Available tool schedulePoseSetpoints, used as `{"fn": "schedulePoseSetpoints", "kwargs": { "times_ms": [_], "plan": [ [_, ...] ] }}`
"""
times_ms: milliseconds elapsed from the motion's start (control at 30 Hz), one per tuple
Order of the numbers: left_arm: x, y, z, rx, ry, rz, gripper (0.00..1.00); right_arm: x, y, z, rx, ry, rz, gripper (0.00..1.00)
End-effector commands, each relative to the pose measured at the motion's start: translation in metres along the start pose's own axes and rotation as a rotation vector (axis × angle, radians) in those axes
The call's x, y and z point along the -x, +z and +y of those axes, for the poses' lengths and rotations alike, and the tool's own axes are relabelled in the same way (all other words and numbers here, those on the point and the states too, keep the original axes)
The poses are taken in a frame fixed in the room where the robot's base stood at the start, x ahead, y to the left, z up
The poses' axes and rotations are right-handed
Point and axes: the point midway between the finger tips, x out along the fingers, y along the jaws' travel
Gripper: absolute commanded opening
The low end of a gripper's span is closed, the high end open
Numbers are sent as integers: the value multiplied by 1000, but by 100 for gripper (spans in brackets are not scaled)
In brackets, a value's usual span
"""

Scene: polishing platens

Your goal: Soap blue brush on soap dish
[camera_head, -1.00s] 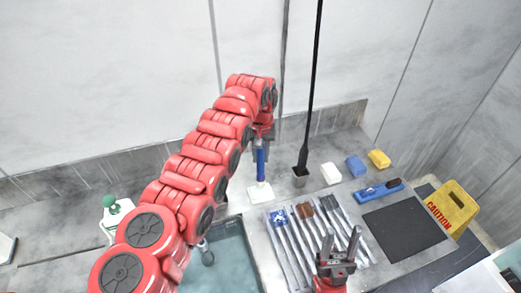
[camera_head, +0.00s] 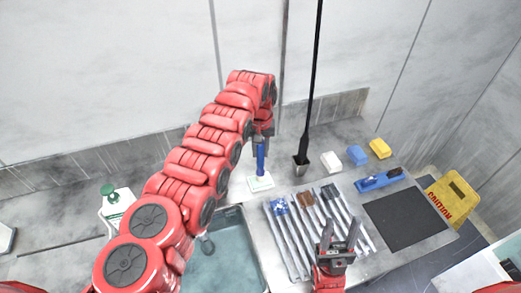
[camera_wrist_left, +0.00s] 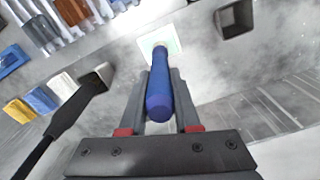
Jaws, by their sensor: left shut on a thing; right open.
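My left gripper (camera_head: 262,138) is shut on the blue brush handle (camera_head: 260,158). The left wrist view shows the handle (camera_wrist_left: 160,95) between the two fingers. The brush points down onto the soap dish (camera_head: 257,184), a white square with a pale green middle. The dish also shows in the left wrist view (camera_wrist_left: 173,39). The brush's lower end is over the dish; I cannot tell whether it touches, and its bristles are hidden. My right gripper (camera_head: 341,232) is open and empty, low in the head view in front of the slotted rack.
A metal rack (camera_head: 303,247) holds other brushes, right of the dish. A black-handled tool stands in a square holder (camera_head: 301,169). White, blue and yellow blocks (camera_head: 380,148) sit behind a blue tool (camera_head: 380,181) and dark mat (camera_head: 406,218). A water basin (camera_head: 225,265) lies in front.

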Motion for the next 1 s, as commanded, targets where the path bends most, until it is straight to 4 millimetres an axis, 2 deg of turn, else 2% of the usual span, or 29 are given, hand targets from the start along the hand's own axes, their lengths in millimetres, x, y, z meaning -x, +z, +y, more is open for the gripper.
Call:
{"fn": "schedulePoseSetpoints", "kwargs": {
  "times_ms": [1000],
  "plan": [
    [-10,0,0,0,0,0,0,8,1,0,0,0,0,50]
  ]
}}
